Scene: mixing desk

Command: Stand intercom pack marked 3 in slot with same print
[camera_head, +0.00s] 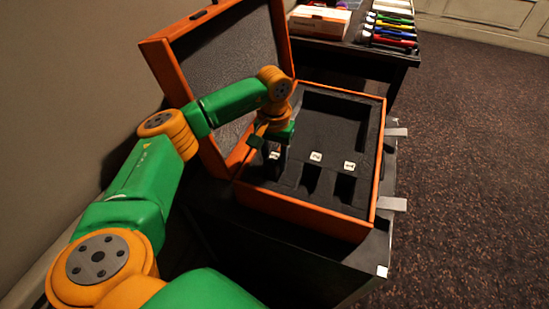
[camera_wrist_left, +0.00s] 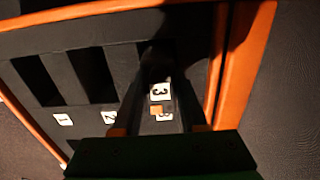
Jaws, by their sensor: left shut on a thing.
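My left gripper (camera_head: 272,148) is over the left end of the open case's row of slots, its fingers pointing down. In the left wrist view the fingers (camera_wrist_left: 163,108) are shut on the dark intercom pack (camera_wrist_left: 160,91), whose white label reads 3. The pack is at the third slot, beside the slots printed 2 (camera_wrist_left: 108,117) and 1 (camera_wrist_left: 62,119). Part of a white print with an orange patch (camera_wrist_left: 160,111) shows just below the pack's label. I cannot tell how deep the pack sits, because the fingers and shadow hide its lower part. My right gripper is out of view.
The orange-edged case (camera_head: 305,212) stands open on a dark stand, its foam-lined lid (camera_head: 215,60) raised behind the left arm. Slots 1 (camera_head: 343,187) and 2 (camera_head: 311,178) look empty. A larger foam recess (camera_head: 335,115) lies behind them. Coloured items (camera_head: 392,30) are on a farther table.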

